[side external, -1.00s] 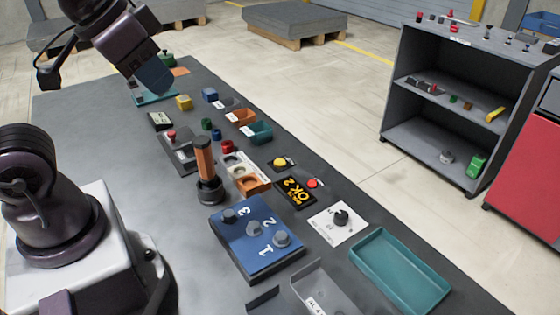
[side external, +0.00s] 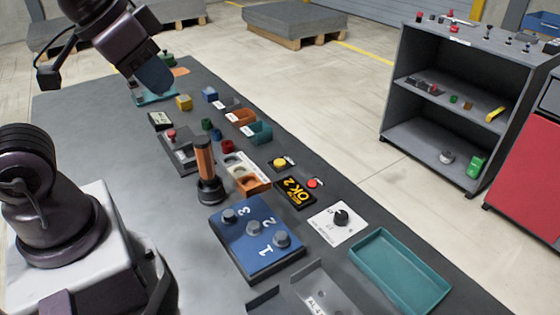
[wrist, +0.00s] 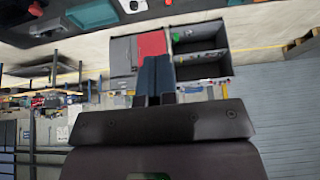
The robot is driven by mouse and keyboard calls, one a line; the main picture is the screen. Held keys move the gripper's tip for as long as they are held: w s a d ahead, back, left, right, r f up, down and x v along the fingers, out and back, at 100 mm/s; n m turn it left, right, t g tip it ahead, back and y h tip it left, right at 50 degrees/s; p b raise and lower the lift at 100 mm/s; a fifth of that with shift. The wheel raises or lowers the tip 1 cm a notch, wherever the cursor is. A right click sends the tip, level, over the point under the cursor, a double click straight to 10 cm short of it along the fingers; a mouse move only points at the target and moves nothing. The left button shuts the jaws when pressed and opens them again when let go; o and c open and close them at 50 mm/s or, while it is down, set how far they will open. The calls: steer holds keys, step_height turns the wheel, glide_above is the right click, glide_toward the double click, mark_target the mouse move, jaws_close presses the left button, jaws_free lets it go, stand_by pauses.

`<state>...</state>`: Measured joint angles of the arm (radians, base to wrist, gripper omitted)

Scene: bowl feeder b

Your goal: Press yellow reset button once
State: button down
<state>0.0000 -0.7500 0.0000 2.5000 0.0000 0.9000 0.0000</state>
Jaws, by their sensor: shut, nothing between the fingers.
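The yellow button (side external: 280,162) sits on a small dark base with a white label, right of the middle of the grey bench. Nothing covers it. My gripper (side external: 157,84) is raised over the far left end of the bench, well apart from the button. Its blue-grey fingers are together and empty. They also show close together in the wrist view (wrist: 157,82). I cannot make out the yellow button in the wrist view.
A red button (side external: 315,183) and an "OK 2" display (side external: 295,194) lie close to the yellow button. An orange-handled tool (side external: 205,165) stands upright to its left. A blue numbered block (side external: 262,258), a white dial plate (side external: 325,236) and a teal tray (side external: 443,298) are nearer.

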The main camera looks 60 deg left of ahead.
stand_by(0.3)
steer(key=m+t+y, duration=0.1)
steer(key=m+t, duration=0.3)
steer(key=m, duration=0.4)
glide_above(280, 163)
step_height(280, 163, down, 23)
steer(key=shift+f, duration=0.15)
steer(key=shift+f, duration=0.1)
steer(key=shift+f, duration=4.35)
